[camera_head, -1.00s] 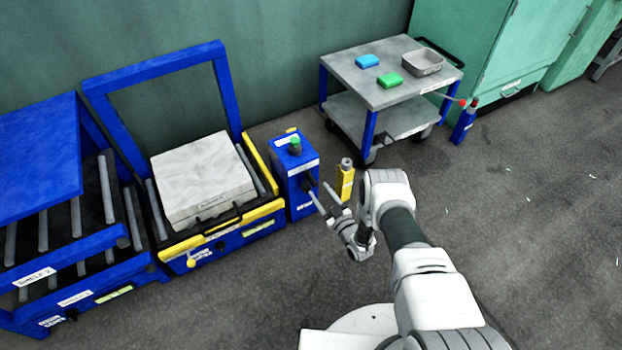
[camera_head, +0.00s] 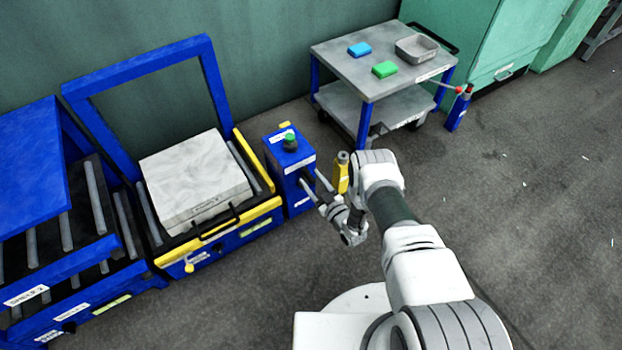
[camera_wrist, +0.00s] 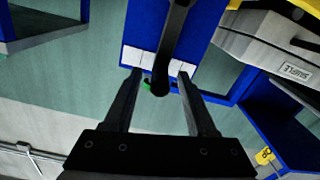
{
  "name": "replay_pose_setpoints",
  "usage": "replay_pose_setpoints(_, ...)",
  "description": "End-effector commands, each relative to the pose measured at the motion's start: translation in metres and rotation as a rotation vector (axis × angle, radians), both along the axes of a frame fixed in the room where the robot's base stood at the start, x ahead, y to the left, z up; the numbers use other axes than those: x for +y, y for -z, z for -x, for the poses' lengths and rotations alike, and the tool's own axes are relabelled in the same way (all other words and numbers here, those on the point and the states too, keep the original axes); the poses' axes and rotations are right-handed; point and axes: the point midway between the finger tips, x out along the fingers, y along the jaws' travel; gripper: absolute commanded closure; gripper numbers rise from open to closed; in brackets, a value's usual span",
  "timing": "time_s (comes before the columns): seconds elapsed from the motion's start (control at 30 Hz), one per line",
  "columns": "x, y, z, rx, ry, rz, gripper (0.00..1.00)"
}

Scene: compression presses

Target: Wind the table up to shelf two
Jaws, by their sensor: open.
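The lift table (camera_head: 262,212) has a yellow-edged blue frame and carries a pale sample block (camera_head: 195,180). Beside it stands a blue box (camera_head: 288,168) with a green knob on top. My gripper (camera_head: 312,181) is at the box's right side, its fingers pointing toward it. In the wrist view my gripper (camera_wrist: 160,100) is open, and a dark rod (camera_wrist: 166,60) on the blue box (camera_wrist: 135,30) appears between the fingers; contact cannot be told. The rack at left carries a "SHELF 2" label (camera_head: 27,295) on its front rail.
A yellow upright object (camera_head: 342,173) with a grey top stands close behind my gripper. A grey cart (camera_head: 375,85) holds a blue block, a green block and a bin. A blue post (camera_head: 459,110) stands beside the cart. Open floor lies to the right.

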Motion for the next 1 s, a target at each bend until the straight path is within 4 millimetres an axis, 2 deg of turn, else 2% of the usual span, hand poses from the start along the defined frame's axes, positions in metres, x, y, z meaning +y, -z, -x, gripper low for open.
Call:
replay_pose_setpoints(0.2, 0.0000, 0.0000, 0.0000, 0.000, 0.000, 0.000, 0.45)
replay_pose_setpoints(0.5, 0.0001, 0.0000, 0.0000, 0.000, 0.000, 0.000, 0.99)
replay_pose_setpoints(1.0, 0.0001, 0.0000, -0.0003, 0.000, 0.000, 0.000, 1.00)
